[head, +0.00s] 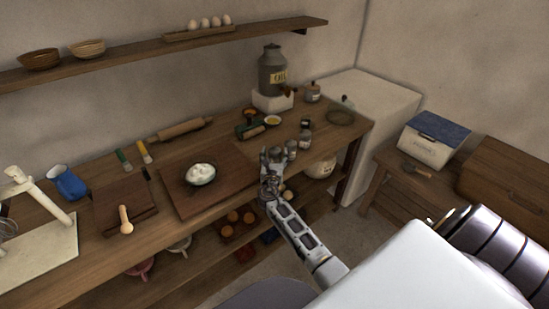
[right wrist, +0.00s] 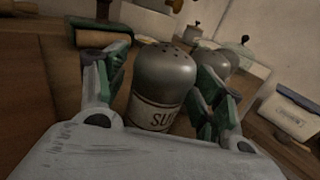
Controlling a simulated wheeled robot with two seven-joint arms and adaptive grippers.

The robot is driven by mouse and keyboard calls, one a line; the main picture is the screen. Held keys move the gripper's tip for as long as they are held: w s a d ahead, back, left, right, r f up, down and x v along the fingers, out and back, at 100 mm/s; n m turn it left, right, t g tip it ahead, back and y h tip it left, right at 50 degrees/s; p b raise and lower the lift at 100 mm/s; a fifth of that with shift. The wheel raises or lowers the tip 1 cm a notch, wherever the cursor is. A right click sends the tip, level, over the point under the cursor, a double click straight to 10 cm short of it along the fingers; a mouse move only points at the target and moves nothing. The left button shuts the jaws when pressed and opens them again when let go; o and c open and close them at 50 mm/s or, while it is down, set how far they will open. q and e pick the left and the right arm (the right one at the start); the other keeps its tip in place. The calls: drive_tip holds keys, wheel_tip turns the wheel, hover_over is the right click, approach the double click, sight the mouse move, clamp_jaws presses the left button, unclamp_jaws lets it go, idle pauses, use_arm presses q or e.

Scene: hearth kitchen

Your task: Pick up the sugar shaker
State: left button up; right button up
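The sugar shaker (right wrist: 163,84) has a grey domed top with holes and a pale label reading "SU". In the right wrist view it stands upright between the two fingers of my right gripper (right wrist: 158,92). A gap shows at its left side; whether the right finger touches it I cannot tell. The fingers are apart. My left gripper is not in view.
Other shakers (head: 304,139) stand just behind on the wooden counter (head: 225,135). A cutting board (head: 210,205) with a white-filled bowl (head: 200,174) lies to the left. A green-handled tool (head: 250,131) and small bowls are behind. A lower shelf holds more items.

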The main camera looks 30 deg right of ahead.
drive_tip(key=c, duration=0.9)
drive_tip(key=shift+o, duration=0.2)
drive_tip(key=shift+r, duration=0.1)
